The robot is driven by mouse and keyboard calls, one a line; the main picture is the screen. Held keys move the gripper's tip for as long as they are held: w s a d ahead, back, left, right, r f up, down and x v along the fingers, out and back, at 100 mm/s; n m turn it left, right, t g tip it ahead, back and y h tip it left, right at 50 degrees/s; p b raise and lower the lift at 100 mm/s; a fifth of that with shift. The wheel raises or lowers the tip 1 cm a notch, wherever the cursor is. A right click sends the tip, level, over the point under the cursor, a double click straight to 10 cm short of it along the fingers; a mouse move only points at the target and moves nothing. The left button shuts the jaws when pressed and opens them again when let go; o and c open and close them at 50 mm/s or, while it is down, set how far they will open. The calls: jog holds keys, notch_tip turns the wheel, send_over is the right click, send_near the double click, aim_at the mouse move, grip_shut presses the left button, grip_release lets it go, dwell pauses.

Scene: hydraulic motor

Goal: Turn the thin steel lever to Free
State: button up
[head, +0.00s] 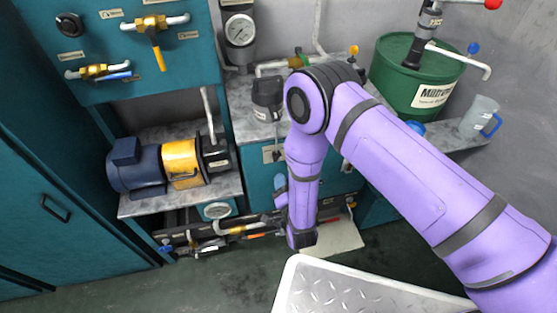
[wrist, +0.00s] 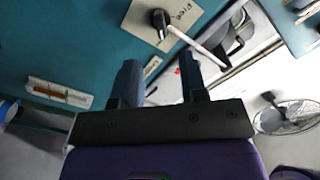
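The thin steel lever (wrist: 198,47) shows in the wrist view as a pale rod. It runs from a black round hub (wrist: 160,18) down and to the right. The hub sits on a beige plate (wrist: 140,20) on a teal panel, and the word "Free" is printed on the plate right of the hub. My gripper (wrist: 160,80) is open, its two dark blue fingers apart with nothing between them. In the picture the lever passes just above the right finger's tip; I cannot tell the depth gap. In the head view my arm hides the lever and most of the gripper.
In the head view, a blue and yellow motor (head: 183,163) sits on a shelf left of my arm. A green drum (head: 404,74) and a clear jug (head: 480,115) stand at the right. Pipes run low along the cabinet. Open floor (head: 215,285) lies in front.

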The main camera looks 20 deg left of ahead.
aim_at(278, 160)
jog(key=x, duration=0.9)
jog(key=shift+w+a, duration=0.2)
jog(key=shift+w, duration=0.05)
jog(key=shift+c, duration=0.4)
jog(key=c, duration=0.5)
